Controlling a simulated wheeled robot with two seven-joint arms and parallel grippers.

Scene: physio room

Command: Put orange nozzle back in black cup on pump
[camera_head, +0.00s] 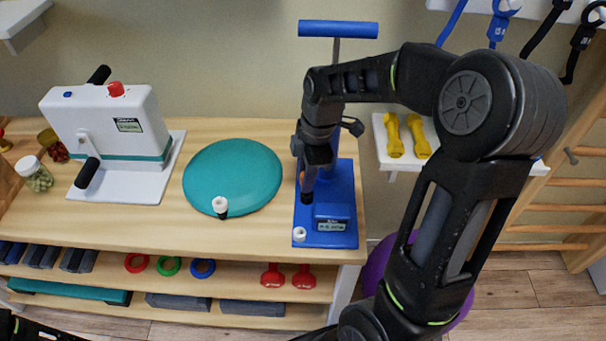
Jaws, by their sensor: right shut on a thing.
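The blue pump (342,190) stands at the right end of the wooden bench, with a blue bar handle (338,29) on top and a small display on its base. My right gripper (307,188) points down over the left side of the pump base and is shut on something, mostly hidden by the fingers. A small orange patch (301,177) shows beside the fingers and may be part of the orange nozzle. A dark part shows just below the fingertips; I cannot tell whether it is the black cup or a fingertip. My left gripper is not in view.
A teal cushion (232,174) lies left of the pump, with a small white-and-black piece (220,206) at its front edge. A white ring (299,234) sits at the pump base's front left corner. A white crank machine (108,125) stands further left.

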